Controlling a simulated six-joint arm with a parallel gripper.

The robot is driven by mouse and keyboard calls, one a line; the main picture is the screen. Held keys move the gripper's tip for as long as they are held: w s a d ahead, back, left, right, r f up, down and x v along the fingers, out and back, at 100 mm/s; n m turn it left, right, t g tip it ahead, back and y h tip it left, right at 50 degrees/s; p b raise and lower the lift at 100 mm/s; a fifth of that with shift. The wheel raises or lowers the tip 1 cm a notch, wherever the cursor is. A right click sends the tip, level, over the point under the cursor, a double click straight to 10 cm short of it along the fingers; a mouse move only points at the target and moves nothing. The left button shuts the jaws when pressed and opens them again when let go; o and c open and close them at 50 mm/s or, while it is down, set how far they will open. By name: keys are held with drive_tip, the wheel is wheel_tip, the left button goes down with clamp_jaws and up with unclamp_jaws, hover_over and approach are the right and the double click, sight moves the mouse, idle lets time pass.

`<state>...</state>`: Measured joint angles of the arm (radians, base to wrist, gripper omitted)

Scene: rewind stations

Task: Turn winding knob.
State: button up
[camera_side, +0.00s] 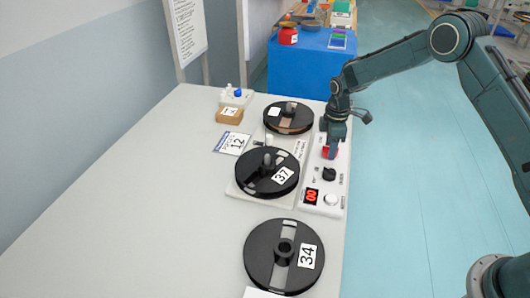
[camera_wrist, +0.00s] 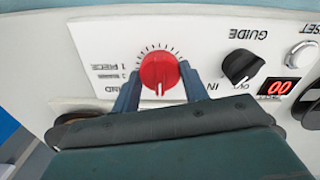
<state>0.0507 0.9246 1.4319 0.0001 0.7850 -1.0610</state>
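The red winding knob (camera_wrist: 159,71) sits on the white control panel (camera_wrist: 105,30), with a tick scale around it and a white pointer line facing the gripper side. In the side view the red knob (camera_side: 329,152) shows partly under my gripper (camera_side: 332,140). In the wrist view my gripper (camera_wrist: 158,88) has one blue finger on each side of the knob. The fingers are apart, with the knob's lower part between them. I cannot tell whether they touch it.
On the panel are a black guide knob (camera_wrist: 241,66), a red display reading 00 (camera_wrist: 279,87) and a white reset button (camera_wrist: 302,54). The table's left side is clear.

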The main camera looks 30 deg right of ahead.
drive_tip(key=shift+c, duration=1.3)
drive_tip(key=shift+m, duration=0.5)
drive_tip(key=m, duration=0.3)
drive_tip(key=shift+m, duration=0.4)
drive_tip(key=m, duration=1.3)
drive_tip(key=shift+m, duration=0.3)
drive_tip(key=m, duration=0.5)
drive_tip(key=shift+m, duration=0.3)
